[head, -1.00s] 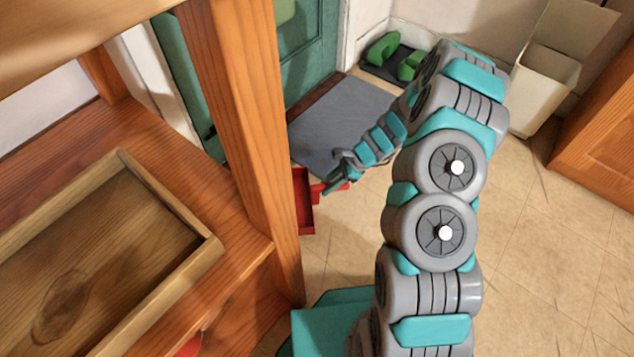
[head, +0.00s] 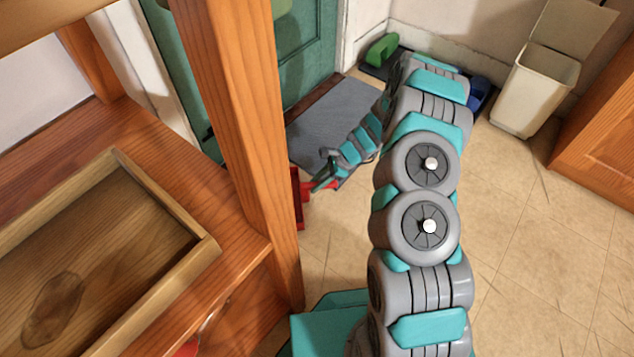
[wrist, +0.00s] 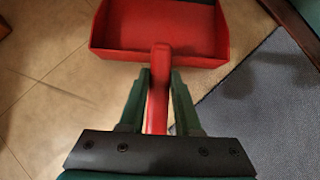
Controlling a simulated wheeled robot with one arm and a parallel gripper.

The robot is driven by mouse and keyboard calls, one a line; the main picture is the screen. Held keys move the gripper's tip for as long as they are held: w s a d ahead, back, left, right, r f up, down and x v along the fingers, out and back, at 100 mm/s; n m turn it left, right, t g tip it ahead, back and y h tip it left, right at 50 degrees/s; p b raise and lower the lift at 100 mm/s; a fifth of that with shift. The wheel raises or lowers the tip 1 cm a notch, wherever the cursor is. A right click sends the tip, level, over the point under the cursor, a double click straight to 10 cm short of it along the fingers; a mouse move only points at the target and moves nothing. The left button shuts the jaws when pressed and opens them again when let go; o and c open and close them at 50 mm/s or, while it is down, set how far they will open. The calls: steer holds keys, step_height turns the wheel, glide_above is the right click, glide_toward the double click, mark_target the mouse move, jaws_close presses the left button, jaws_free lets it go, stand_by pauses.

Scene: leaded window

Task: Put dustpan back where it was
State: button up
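The red dustpan shows in the wrist view (wrist: 165,30), with its pan ahead of my gripper (wrist: 158,95) and its handle between the two fingers. The fingers lie close along both sides of the handle and appear shut on it. In the head view, my gripper (head: 322,180) is low over the floor, beyond the wooden post. Only a strip of the dustpan (head: 298,198) shows there; the post hides the rest. A dark part shows inside the pan at the top edge of the wrist view.
A wooden shelf unit with a post (head: 235,120) and a tray (head: 190,260) stands at left. A grey mat (head: 325,120) lies before the green door (head: 305,55). Green shoes (head: 381,50) and a cream bin (head: 535,90) stand at the back. Tiled floor at right is clear.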

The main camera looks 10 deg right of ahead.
steer(key=o, duration=0.5)
steer(key=p+v, duration=0.2)
steer(key=v, duration=1)
steer(key=shift+r, duration=0.1)
steer(key=s+a+r+n+g+h, duration=0.1)
steer(key=s+a+r+n, duration=0.3)
steer(key=s+r, duration=0.55)
steer(key=s+a+r+n+g+h, duration=0.15)
steer(key=s+r+n, duration=0.45)
steer(key=r, duration=0.6)
steer(key=s+d+r+n+h, duration=0.1)
steer(key=s+d+r+n, duration=0.1)
steer(key=s, duration=0.5)
steer(key=s+d+r+n+h, duration=0.2)
steer(key=s+r+n, duration=0.1)
steer(key=s, duration=0.5)
steer(key=s+d+r+n+t+h, duration=0.1)
steer(key=s+d+r+n+h, duration=0.1)
steer(key=s, duration=0.6)
steer(key=shift+d+r+n, duration=0.15)
steer(key=shift+n, duration=0.35)
